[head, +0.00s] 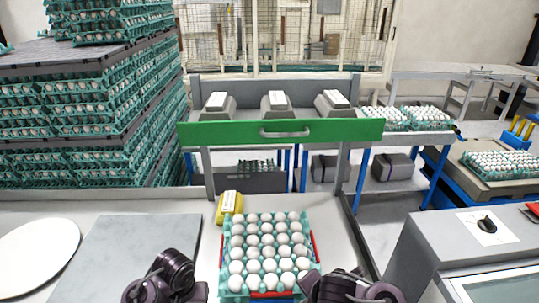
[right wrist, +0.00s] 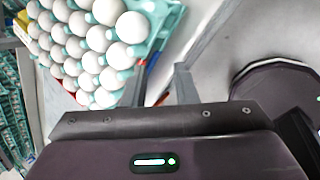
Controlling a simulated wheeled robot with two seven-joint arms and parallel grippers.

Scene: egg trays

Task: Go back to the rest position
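Dark parts of my left arm stand at the bottom edge, left of the tray. Dark parts of my right arm stand at the bottom edge, right of the tray. The right gripper's dark housing (right wrist: 155,125) fills the bottom of the right wrist view, apart from the eggs.
A yellow device (head: 230,205) stands behind the tray. A grey flat plate (head: 130,250) and a white round disc (head: 35,250) lie on the left. A green-fronted shelf (head: 280,132) stands behind. Tall egg-tray stacks (head: 95,120) rise at left. A grey cabinet (head: 440,240) stands at right.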

